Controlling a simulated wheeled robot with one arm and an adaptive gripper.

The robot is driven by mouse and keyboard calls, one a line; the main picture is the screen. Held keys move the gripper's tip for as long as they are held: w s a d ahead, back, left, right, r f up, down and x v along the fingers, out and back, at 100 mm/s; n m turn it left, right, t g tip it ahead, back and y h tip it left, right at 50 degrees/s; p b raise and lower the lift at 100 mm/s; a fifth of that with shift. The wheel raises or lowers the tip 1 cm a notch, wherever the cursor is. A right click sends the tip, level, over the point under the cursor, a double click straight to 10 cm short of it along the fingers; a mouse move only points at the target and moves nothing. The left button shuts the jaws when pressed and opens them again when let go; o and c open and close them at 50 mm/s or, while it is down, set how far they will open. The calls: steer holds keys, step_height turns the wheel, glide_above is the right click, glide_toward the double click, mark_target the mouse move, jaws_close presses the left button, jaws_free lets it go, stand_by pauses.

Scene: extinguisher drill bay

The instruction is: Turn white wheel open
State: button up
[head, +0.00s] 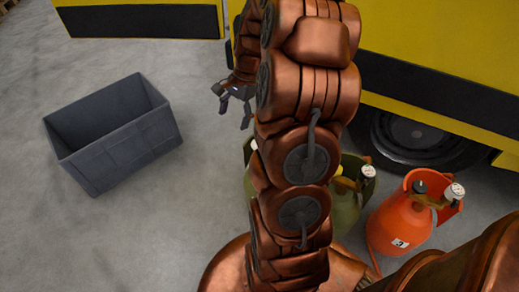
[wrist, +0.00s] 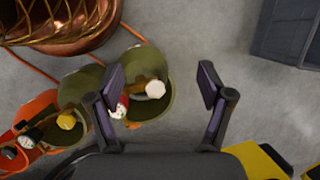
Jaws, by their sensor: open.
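A white wheel (wrist: 155,88) sits on top of an olive-green cylinder (wrist: 152,112) in the wrist view. It lies between my two fingers in the picture, nearer the left finger, and no finger visibly touches it. In the head view a small pale part of the wheel (head: 254,144) shows beside my arm, which hides most of that cylinder (head: 248,185). My gripper (wrist: 160,76) is open and empty. In the head view my gripper (head: 234,106) appears just above and left of the wheel. I cannot tell the height gap.
A second green cylinder (head: 346,205) with a yellow wheel (wrist: 66,120) and an orange cylinder (head: 393,225) stand close by. A red-and-white gauge (wrist: 119,109) is near my left finger. A grey bin (head: 125,150) stands left on open floor. A yellow-black vehicle (head: 435,50) stands behind.

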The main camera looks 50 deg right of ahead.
steer(key=s+d+f+m+t+b, duration=0.1)
steer(key=d+f+m+b, duration=0.45)
steer(key=d+f, duration=0.85)
steer(key=shift+m, duration=0.35)
steer(key=shift+b+x, duration=0.7)
steer(key=shift+x, duration=3.35)
steer(key=shift+a+r, duration=0.1)
steer(key=shift+c, duration=0.2)
steer(key=c, duration=1)
steer(key=shift+c, duration=0.6)
